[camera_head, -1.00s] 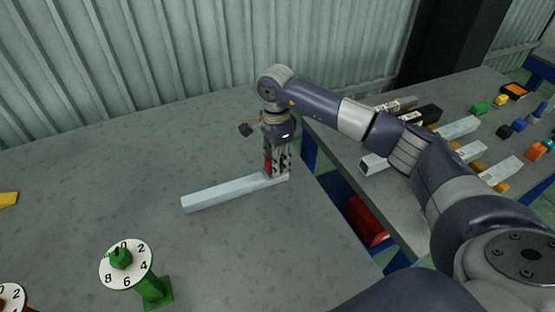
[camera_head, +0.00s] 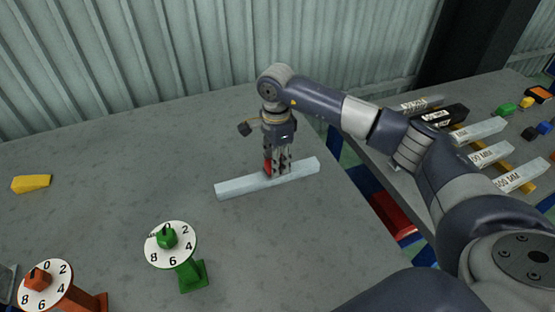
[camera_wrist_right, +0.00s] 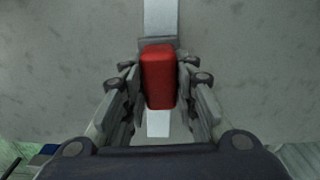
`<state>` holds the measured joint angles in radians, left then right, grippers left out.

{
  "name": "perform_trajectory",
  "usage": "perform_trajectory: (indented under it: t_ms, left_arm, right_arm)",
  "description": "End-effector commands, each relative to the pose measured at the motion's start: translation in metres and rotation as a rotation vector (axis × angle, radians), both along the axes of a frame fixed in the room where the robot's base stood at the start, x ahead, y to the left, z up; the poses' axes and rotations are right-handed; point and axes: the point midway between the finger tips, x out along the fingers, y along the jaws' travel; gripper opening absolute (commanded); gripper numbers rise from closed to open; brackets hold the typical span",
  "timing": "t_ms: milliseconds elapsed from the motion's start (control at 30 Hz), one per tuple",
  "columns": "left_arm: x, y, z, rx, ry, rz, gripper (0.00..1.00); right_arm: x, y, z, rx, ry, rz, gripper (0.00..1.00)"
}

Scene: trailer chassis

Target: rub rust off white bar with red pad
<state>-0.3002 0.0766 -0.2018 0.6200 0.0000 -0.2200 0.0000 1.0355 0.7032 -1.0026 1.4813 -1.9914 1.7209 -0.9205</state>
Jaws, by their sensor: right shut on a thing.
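The white bar (camera_head: 240,187) lies flat on the grey table, running from lower left to upper right in the head view. It also shows in the right wrist view (camera_wrist_right: 160,18), passing under the pad. My right gripper (camera_head: 277,172) points down over the middle of the bar. It is shut on the red pad (camera_wrist_right: 159,76), which also shows between the fingers in the head view (camera_head: 267,167). The pad is at the bar's top; whether it presses on it I cannot tell. No rust is clearly visible on the bar's exposed parts. My left gripper is not in view.
A green dial stand (camera_head: 171,245) and an orange dial stand (camera_head: 46,285) stand at the front left. A yellow wedge (camera_head: 31,184) lies at the far left. A second table at right holds labelled bars (camera_head: 478,131) and small coloured blocks. The table around the bar is clear.

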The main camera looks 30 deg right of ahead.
Motion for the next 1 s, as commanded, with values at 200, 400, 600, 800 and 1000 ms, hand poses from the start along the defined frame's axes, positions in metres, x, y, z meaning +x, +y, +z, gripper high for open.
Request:
perform_trajectory:
  t_ms: [200, 400, 600, 800, 1000]
  left_arm:
    - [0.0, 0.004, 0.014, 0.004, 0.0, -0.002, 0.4]
    - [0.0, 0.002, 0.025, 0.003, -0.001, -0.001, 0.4]
    - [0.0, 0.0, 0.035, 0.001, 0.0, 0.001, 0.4]
    - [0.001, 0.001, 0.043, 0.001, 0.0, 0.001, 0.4]
    - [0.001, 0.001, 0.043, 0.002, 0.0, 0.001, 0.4]
  right_arm:
    - [-0.001, -0.001, 0.03, -0.001, -0.001, -0.004, 0.04]
    - [-0.002, -0.002, 0.049, 0.0, -0.002, -0.009, 0.04]
    - [-0.003, -0.003, 0.066, -0.001, -0.001, -0.012, 0.04]
    - [-0.004, -0.003, 0.081, 0.0, -0.001, -0.015, 0.04]
    - [-0.004, -0.003, 0.082, 0.0, -0.001, -0.016, 0.04]
